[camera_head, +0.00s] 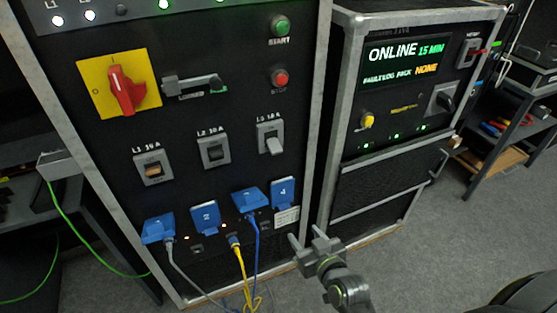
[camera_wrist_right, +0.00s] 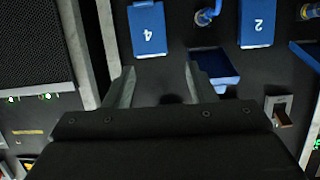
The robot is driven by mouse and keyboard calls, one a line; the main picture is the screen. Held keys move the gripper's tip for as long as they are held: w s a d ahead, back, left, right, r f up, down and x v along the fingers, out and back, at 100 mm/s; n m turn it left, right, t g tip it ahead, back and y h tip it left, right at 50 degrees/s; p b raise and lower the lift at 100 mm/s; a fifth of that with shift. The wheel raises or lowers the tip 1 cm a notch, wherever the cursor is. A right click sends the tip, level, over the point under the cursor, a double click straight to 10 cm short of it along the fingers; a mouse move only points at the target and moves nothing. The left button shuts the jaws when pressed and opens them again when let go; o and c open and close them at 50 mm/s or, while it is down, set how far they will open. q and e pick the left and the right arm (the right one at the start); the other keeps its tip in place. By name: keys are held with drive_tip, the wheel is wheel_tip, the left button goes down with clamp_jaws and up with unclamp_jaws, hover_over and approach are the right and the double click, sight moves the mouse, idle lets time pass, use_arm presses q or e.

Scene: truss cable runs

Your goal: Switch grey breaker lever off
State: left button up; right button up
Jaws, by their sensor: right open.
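The grey breaker lever (camera_head: 274,146) sits in the right-most of the three breakers, marked L3, on the black power cabinet. It appears to point downward. The L1 breaker (camera_head: 152,169) has an orange-brown lever, and the L2 breaker (camera_head: 214,151) a dark one. My right gripper (camera_head: 305,238) is open and empty, below and right of the grey lever, beside the cabinet's lower right edge. In the right wrist view its two fingers (camera_wrist_right: 158,72) stand apart near blue socket covers. My left gripper is not in view.
Blue socket covers (camera_head: 204,217) and plugged grey, yellow and blue cables (camera_head: 237,246) lie below the breakers. A red rotary switch (camera_head: 122,90) is above left. A second cabinet with a display (camera_head: 405,62) stands to the right. Grey floor (camera_head: 430,240) is clear.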

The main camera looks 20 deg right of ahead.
wheel_tip(320, 180, up, 15)
drive_tip(key=t, duration=0.4)
drive_tip(key=p, duration=0.3)
approach(278, 153)
drive_tip(key=w, duration=0.8)
drive_tip(key=shift+a+r, duration=0.1)
drive_tip(key=shift+a, duration=0.05)
drive_tip(key=shift+w, duration=0.75)
